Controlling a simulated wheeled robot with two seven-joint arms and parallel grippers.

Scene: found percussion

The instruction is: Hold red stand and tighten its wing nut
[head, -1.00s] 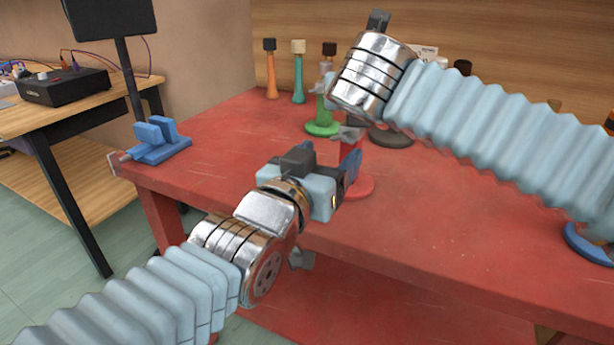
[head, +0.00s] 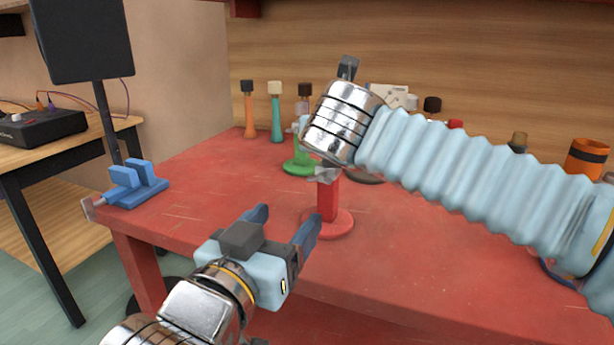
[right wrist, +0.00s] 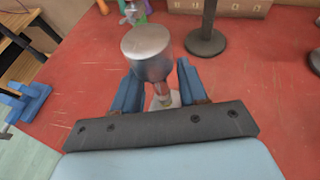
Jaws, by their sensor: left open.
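The red stand (head: 328,204) stands upright on its round red base on the red table in the head view. A grey piece (head: 327,174) sits at its top, partly behind my right wrist; I cannot tell if it is the wing nut. My left gripper (head: 287,215) is open and empty, its blue fingers pointing toward the stand from the near left, apart from it. In the right wrist view my right gripper's blue fingers (right wrist: 157,80) are apart, beside a grey metal cylinder (right wrist: 147,52) with a thin shaft below. Whether they touch it is unclear.
A blue clamp-like block (head: 135,187) sits on the table's left corner. A green stand (head: 299,163) and orange (head: 249,115) and teal (head: 276,118) pieces stand behind. My right arm crosses above the table. The table front right is clear.

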